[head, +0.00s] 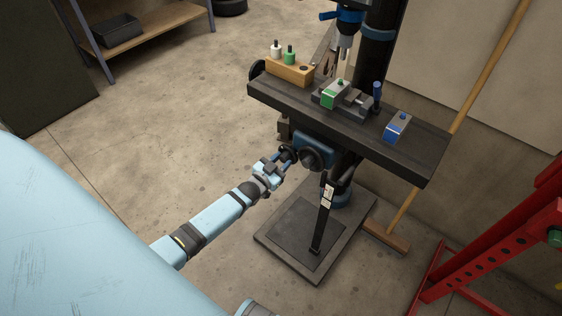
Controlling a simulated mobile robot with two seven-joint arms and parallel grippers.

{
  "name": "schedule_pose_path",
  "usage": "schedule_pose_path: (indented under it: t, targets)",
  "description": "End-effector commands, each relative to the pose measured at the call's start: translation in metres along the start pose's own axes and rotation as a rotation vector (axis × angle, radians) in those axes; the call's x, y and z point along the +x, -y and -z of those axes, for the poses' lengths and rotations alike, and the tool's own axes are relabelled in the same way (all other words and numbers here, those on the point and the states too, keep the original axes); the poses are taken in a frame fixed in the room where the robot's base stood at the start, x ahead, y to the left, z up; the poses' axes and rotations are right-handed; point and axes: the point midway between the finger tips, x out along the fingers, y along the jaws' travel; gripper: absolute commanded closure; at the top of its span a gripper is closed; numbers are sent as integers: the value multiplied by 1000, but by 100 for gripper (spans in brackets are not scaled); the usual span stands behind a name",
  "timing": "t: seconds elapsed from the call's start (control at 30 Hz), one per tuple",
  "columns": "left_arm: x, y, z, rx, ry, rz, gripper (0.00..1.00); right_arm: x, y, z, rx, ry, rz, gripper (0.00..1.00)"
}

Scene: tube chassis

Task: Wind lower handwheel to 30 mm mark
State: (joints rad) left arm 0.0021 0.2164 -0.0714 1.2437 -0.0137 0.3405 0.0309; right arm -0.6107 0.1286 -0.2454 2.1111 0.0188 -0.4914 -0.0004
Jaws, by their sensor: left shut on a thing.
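The lower handwheel (316,158) is a dark round part on the blue bracket below the drill press table. My left gripper (284,158) reaches it from the lower left and is shut at its left side, around what looks like its dark handle (288,152). The fingers hide part of the handle. My right gripper does not show.
The table (420,158) above carries a vise (350,101), a green block, a blue block (397,127) and a wooden holder (290,70) with two bottles. The press base (275,235) is on the floor. A broom (388,238) and red frame (490,240) stand right.

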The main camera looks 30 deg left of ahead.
Motion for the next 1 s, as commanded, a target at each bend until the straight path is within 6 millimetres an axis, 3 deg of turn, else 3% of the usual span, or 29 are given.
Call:
schedule_pose_path:
  t: [0.67, 0.7, 0.77, 1.0]
  targets:
    - [-2, -6, -2, -3, 4, -7, 89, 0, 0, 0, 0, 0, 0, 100]
    - [-2, -6, -2, -3, 4, -7, 56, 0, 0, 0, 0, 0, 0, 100]
    - [-1, -6, -2, -3, 3, -6, 42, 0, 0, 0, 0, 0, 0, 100]
    - [0, -3, 0, -2, 0, -3, 40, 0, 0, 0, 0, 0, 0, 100]
